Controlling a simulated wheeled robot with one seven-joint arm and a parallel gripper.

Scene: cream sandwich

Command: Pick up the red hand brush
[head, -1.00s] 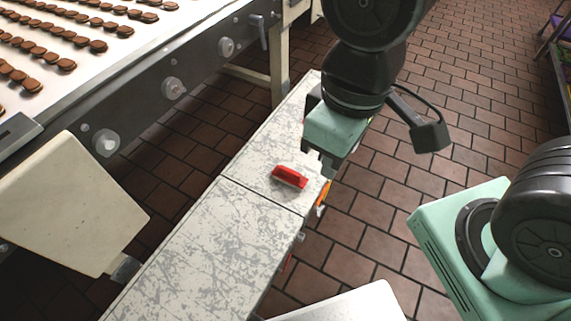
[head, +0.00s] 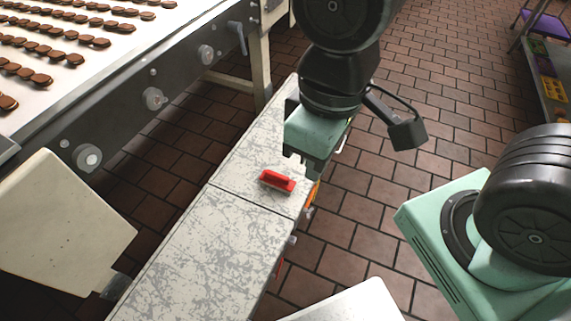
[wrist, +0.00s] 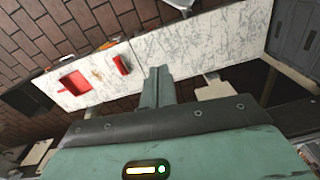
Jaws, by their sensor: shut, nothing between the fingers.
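The red hand brush (head: 277,181) lies on the pale, scratched-looking bench top (head: 215,240), close to a seam in it. In the wrist view the brush (wrist: 121,64) lies left of my fingers, apart from them. My gripper (head: 302,166) hangs above the bench, just up and right of the brush in the head view. Its fingers (wrist: 158,84) are together and empty in the wrist view. My gripper and arm hide the bench's far part in the head view.
A red dustpan-like thing (wrist: 74,83) lies farther left on the bench in the wrist view. A conveyor (head: 100,75) with rows of brown biscuits runs along the left. Orange and red items hang at the bench's right side (head: 313,193). Brick-patterned floor is open to the right.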

